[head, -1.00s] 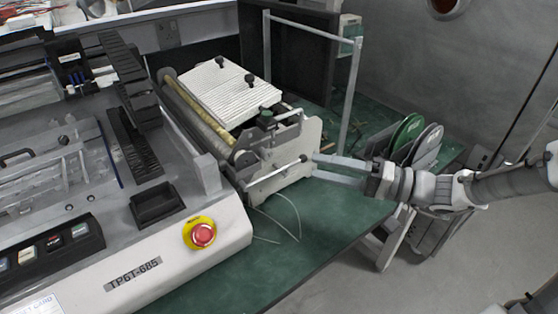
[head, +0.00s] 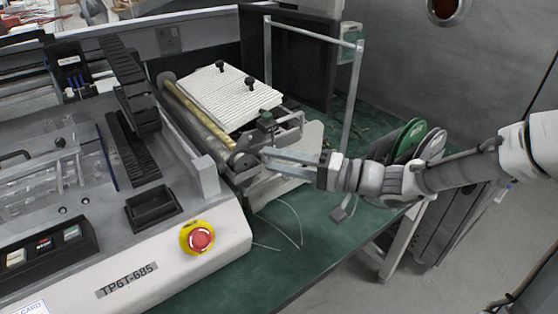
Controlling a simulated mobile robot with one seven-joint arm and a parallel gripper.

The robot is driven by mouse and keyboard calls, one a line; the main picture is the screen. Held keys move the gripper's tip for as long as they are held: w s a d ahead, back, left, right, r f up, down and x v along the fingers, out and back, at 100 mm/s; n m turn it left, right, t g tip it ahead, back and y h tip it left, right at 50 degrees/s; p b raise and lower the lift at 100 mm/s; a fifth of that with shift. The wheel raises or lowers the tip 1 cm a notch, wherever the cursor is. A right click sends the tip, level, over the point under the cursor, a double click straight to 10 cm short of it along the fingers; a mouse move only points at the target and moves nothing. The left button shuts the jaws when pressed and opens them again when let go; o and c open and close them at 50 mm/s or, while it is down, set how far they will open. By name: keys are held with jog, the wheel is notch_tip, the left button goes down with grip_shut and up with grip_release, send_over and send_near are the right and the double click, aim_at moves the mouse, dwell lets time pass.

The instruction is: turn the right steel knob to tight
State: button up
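The grey machine has a roller unit at its right end. A round grey knob-like part (head: 242,161) sits at the near end of the roller. I cannot tell for certain whether it is the right steel knob. My gripper (head: 266,157) reaches in from the right with its long fingers over the unit's pale side plate. The fingertips are close to the round part; contact cannot be made out. The fingers overlap the metal bars behind them, so the gap between them and anything held there are unclear. No tight marking is readable.
A red stop button on a yellow ring (head: 198,238) is on the machine's front corner. A white ribbed plate (head: 228,97) with black knobs lies above the roller. A metal frame (head: 352,95) and green and grey discs (head: 408,140) stand near my arm.

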grip_shut()
jog(key=m+t+y, duration=0.1)
jog(key=m, duration=0.2)
jog(key=shift+a+f+y+p, duration=0.1)
jog(key=shift+f+y+p, duration=0.05)
jog(key=shift+y+p, duration=0.25)
jog(key=shift+f+m+t+y+p, duration=0.1)
jog(key=shift+m+t+y+p, duration=0.35)
jog(key=shift+m, duration=0.65)
jog(key=shift+f+m+t+y+p, duration=0.1)
jog(key=shift+m+t+y+p, duration=0.1)
jog(key=shift+m+t, duration=0.7)
jog(key=shift+s+m, duration=0.1)
jog(key=shift+m, duration=0.3)
jog(key=shift+o, duration=1.5)
grip_release()
